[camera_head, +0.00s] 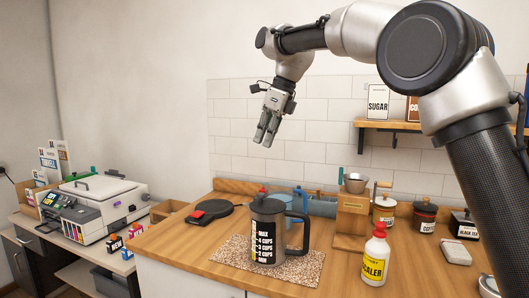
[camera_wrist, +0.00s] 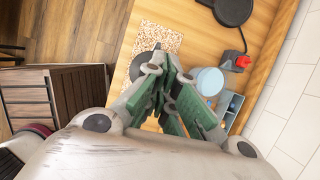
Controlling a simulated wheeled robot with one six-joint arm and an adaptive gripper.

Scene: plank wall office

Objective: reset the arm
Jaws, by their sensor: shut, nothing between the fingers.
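My gripper (camera_head: 266,130) hangs in the air above the wooden counter (camera_head: 190,245), in front of the tiled wall. Its fingers point down and are shut with nothing between them. In the wrist view my gripper (camera_wrist: 172,88) covers part of the counter and the things below it. My arm reaches in from the right side of the head view. The French press (camera_head: 268,235) with a measuring scale stands upright on a speckled mat (camera_head: 228,252), below the gripper and apart from it.
A yellow-labelled descaler bottle (camera_head: 375,258), a wooden grinder (camera_head: 352,212) and several canisters (camera_head: 424,215) stand to the right. A dark round scale (camera_head: 222,212) lies at the left. A printer (camera_head: 95,205) stands on the lower left desk. A shelf (camera_head: 440,127) holds tins.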

